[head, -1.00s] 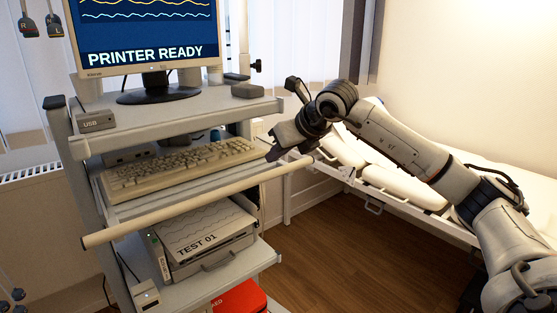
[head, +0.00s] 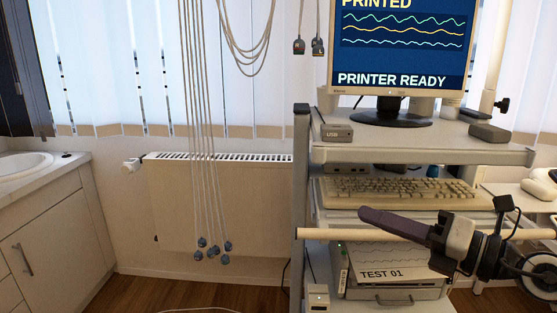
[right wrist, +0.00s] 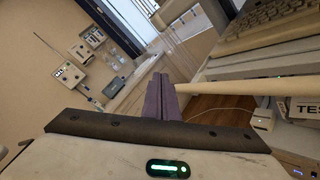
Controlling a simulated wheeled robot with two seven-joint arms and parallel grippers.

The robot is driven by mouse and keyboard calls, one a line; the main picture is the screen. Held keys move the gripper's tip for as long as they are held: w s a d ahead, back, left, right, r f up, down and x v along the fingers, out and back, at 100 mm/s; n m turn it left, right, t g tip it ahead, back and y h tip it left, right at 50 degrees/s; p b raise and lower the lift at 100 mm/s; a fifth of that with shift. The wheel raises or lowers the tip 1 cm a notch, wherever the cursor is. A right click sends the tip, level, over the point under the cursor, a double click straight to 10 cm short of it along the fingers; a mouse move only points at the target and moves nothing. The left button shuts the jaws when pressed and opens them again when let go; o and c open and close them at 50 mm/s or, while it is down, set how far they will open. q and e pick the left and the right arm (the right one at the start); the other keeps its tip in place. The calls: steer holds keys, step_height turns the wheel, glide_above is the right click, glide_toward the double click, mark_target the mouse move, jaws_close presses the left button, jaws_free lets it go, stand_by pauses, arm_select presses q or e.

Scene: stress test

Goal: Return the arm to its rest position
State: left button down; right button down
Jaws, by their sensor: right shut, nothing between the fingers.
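My right gripper (head: 366,216) reaches in from the right side of the head view, in front of the cart's light push bar (head: 327,234). Its dark purple fingers are shut, empty and point left. In the right wrist view the closed fingers (right wrist: 160,97) stand up in the middle, and the push bar (right wrist: 225,88) runs close to their right. I cannot tell if they touch it. My left gripper is not in view.
The cart holds a keyboard (head: 400,194), a monitor (head: 405,45) reading PRINTER READY and a printer with a TEST 01 sheet (head: 385,274). Cables (head: 200,140) hang before a radiator (head: 225,200). A sink cabinet (head: 50,230) stands left. The floor between is open.

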steer(key=s+d+f+m+t+h, duration=0.25)
steer(key=d+f+m+h, duration=0.35)
steer(key=m, duration=0.7)
steer(key=s+d+f+m+t+h, duration=0.1)
steer(key=d+f+m+t+h, duration=0.2)
steer(key=m+h, duration=0.75)
steer(key=s+d+f+m+g, duration=0.2)
steer(key=s+f+m+g, duration=0.4)
steer(key=f, duration=0.5)
steer(key=s+a+f+m+g+y, duration=0.2)
steer(key=s+a+f+g, duration=0.2)
steer(key=s+f, duration=0.45)
steer(key=s+a+f+m+g+y, duration=0.2)
steer(key=s+a+f+g, duration=0.3)
steer(key=s, duration=0.7)
steer(key=w+a+f+t+y, duration=0.1)
steer(key=w+a+f+t, duration=0.1)
steer(key=f, duration=0.4)
steer(key=w+a+f+t+y, duration=0.1)
steer(key=w+a+f+t, duration=0.1)
steer(key=f, duration=0.4)
steer(key=shift+w+a+t, duration=0.2)
steer(key=shift+a+t, duration=0.35)
steer(key=shift+t, duration=0.2)
